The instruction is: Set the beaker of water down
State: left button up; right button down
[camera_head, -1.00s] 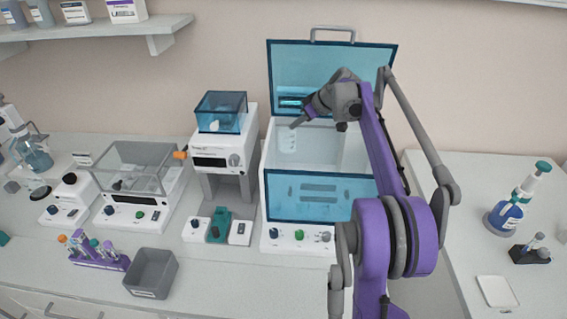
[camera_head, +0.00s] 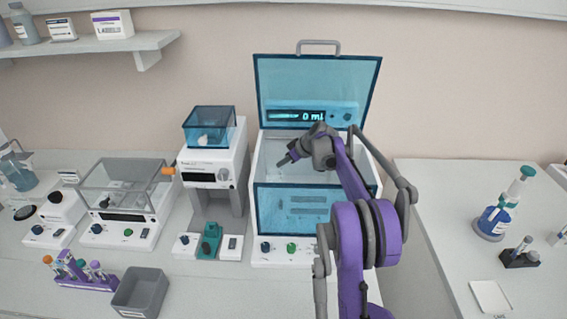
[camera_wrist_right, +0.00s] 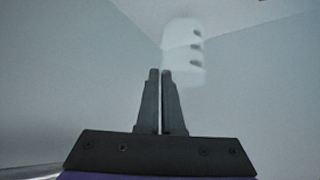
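My right gripper (camera_head: 284,161) reaches over the front wall into the open blue-lidded chamber (camera_head: 300,212). In the right wrist view its two fingers (camera_wrist_right: 160,75) are together with only a thin line between them, and nothing shows held in them. A pale, translucent upright shape with dark marks (camera_wrist_right: 183,52) stands beyond the fingertips inside the chamber; I cannot tell whether it is the beaker. My left gripper is not in view.
The raised lid (camera_head: 318,85) stands behind my right arm. Left of the chamber is a white instrument (camera_head: 212,165), then a clear-covered box (camera_head: 128,190). A purple tube rack (camera_head: 85,281) and grey bin (camera_head: 140,293) are in front. A blue bottle (camera_head: 492,222) stands on the right bench.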

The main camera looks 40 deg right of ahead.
jog(key=shift+f, duration=0.35)
jog(key=shift+s+r, duration=0.1)
jog(key=shift+s, duration=0.15)
jog(key=shift+f, duration=0.2)
jog(key=c, duration=1.1)
grip_release()
jog(key=shift+w, duration=0.1)
jog(key=shift+r, duration=0.15)
jog(key=shift+r, duration=0.25)
jog(key=v, duration=1.1)
jog(key=shift+s+r, duration=0.15)
jog(key=shift+s, duration=0.25)
